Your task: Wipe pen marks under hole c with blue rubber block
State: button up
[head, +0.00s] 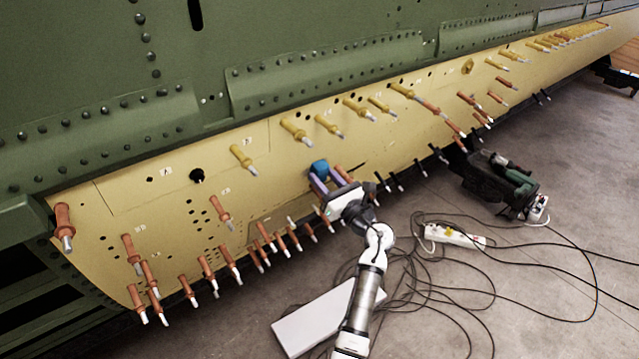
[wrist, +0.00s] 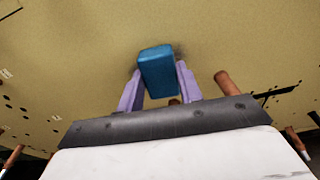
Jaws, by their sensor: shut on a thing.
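The blue rubber block (head: 319,167) is between the fingers of my gripper (head: 328,181), against or very near the yellow skin panel (head: 285,190). In the wrist view the block (wrist: 158,70) is held upright between the two purple fingers of my gripper (wrist: 160,85). A dark grey smudge (wrist: 180,50) shows on the panel beside the block's upper right edge; part of it may be hidden behind the block. I cannot tell whether the block touches the panel. Hole c cannot be made out by its letter.
Orange-brown pins (head: 221,211) and yellow pins (head: 297,131) stick out from the panel on several sides of my gripper. A power strip (head: 455,236), loose cables and a dark green tool (head: 515,178) lie on the floor. A white flat box (head: 312,318) lies below.

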jog(key=shift+s+a+r, duration=0.1)
jog(key=shift+s+a, duration=0.05)
jog(key=shift+a, duration=0.35)
jog(key=shift+s+a+p, duration=0.15)
jog(key=shift+s+a, duration=0.4)
jog(key=shift+a, duration=0.2)
jog(key=shift+s+a+p, duration=0.15)
jog(key=shift+s+a, duration=0.4)
jog(key=shift+a, duration=0.15)
jog(key=v, duration=0.6)
jog(key=shift+b, duration=0.3)
jog(key=shift+d, duration=0.2)
jog(key=v, duration=0.3)
jog(key=shift+b, duration=0.3)
